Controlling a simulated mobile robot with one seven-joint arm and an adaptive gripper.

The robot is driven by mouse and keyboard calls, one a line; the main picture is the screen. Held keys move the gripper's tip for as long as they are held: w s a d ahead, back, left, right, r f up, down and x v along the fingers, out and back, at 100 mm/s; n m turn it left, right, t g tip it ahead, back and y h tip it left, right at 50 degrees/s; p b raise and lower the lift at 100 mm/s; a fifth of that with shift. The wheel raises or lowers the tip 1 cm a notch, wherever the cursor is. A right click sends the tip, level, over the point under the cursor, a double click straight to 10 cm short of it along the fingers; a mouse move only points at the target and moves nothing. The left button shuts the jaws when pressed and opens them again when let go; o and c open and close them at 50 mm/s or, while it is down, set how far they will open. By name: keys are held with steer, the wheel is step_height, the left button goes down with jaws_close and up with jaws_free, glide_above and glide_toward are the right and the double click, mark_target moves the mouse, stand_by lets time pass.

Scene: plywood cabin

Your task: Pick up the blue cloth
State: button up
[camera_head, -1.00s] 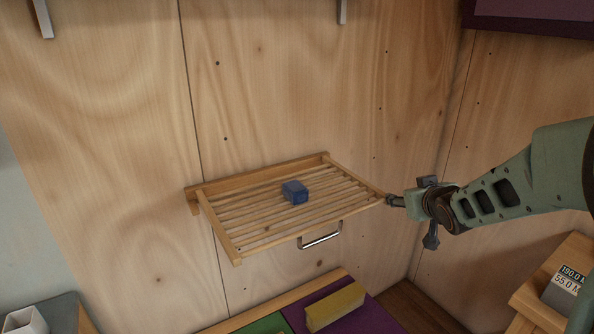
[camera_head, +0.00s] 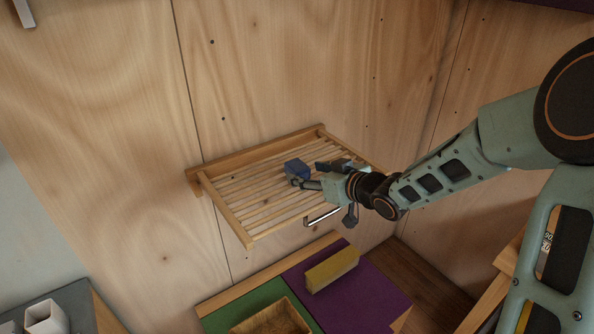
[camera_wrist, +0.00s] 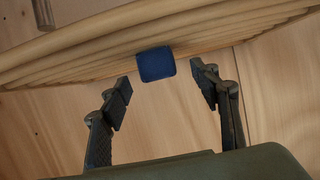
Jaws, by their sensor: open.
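The blue cloth (camera_head: 296,168) is a small, folded, block-like bundle lying on the slatted wooden rack on the wall. My gripper (camera_head: 318,174) is at the right side of the cloth, over the rack, and partly covers the cloth's right edge in the head view. In the wrist view my gripper (camera_wrist: 162,88) is open with nothing between its fingers. I cannot tell whether a finger touches the cloth.
The wooden rack (camera_head: 228,205) has raised side rails and a metal handle (camera_head: 322,217) below its front. Below stand a purple surface (camera_head: 372,292), a yellow block (camera_head: 332,270), a green surface (camera_head: 243,306) and a wooden tray (camera_head: 268,322). A white square container (camera_head: 46,318) is at lower left.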

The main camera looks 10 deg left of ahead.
mark_target(297, 169)
steer(key=shift+p+x, duration=0.45)
steer(key=shift+x, duration=2.5)
steer(key=shift+d, duration=0.1)
steer(key=c, duration=1.2)
steer(key=shift+c, duration=0.2)
